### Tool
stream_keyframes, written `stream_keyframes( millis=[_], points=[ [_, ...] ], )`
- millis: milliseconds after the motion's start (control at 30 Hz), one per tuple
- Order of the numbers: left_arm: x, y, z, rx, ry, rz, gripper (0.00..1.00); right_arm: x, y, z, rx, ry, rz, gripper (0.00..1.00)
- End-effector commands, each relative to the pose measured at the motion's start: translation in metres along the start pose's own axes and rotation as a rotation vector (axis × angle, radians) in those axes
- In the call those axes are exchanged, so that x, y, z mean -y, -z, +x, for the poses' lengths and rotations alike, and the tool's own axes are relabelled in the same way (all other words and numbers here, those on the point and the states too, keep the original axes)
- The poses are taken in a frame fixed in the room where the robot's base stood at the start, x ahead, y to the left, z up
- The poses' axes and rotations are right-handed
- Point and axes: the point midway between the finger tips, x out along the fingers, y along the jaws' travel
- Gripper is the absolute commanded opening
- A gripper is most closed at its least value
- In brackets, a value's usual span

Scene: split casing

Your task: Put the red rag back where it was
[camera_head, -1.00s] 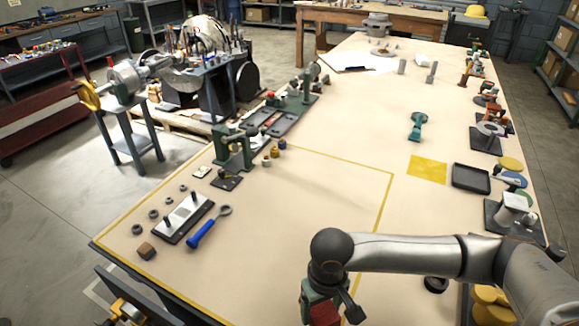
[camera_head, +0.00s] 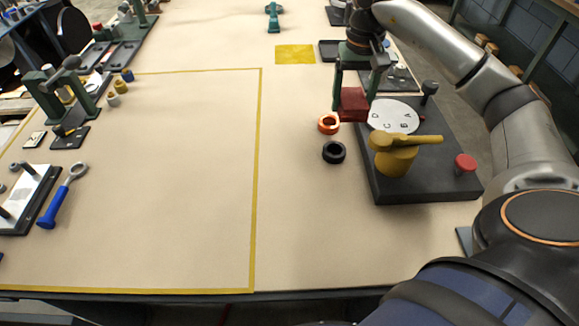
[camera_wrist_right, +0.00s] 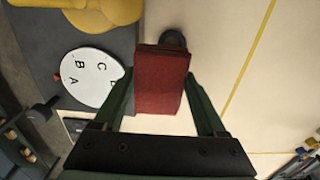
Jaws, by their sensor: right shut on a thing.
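The red rag (camera_head: 353,104) looks like a folded dark-red block. My right gripper (camera_head: 357,92) is shut on it, with one green finger on each side. In the right wrist view the rag (camera_wrist_right: 160,82) sits between the two fingers (camera_wrist_right: 160,95). It hangs over the table just left of the white lettered dial; I cannot tell its exact height or whether it touches the table. A yellow square (camera_head: 295,54) lies bare on the table farther back. My left gripper is not in view.
A dark base (camera_head: 425,190) carries the white dial (camera_head: 393,116), a yellow lever (camera_head: 405,140) and a red button (camera_head: 465,163). An orange ring (camera_head: 328,123) and a black ring (camera_head: 334,152) lie left of it. The yellow-taped area (camera_head: 170,190) is largely clear.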

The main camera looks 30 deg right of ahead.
Motion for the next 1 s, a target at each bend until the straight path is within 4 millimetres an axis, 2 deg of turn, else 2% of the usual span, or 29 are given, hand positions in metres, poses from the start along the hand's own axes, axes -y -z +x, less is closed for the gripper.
stream_keyframes(
  millis=[67, 167, 433, 600, 867, 1000],
  points=[
    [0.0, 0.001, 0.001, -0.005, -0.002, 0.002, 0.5, 0.003, 0.0, 0.001, 0.001, 0.002, 0.005, 0.22],
    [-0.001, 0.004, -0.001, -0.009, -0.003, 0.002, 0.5, 0.021, -0.003, 0.006, 0.002, 0.001, 0.002, 0.22],
    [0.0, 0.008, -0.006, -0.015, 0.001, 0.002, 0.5, 0.087, -0.016, 0.036, 0.004, 0.002, 0.002, 0.22],
    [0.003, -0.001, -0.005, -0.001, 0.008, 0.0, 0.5, 0.112, -0.02, 0.069, 0.006, -0.001, 0.006, 0.22],
    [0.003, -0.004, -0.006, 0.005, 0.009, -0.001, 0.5, 0.128, -0.022, 0.089, 0.001, -0.001, 0.008, 0.22],
    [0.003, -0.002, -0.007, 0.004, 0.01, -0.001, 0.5, 0.135, -0.025, 0.108, 0.006, -0.002, 0.008, 0.22]
  ],
)
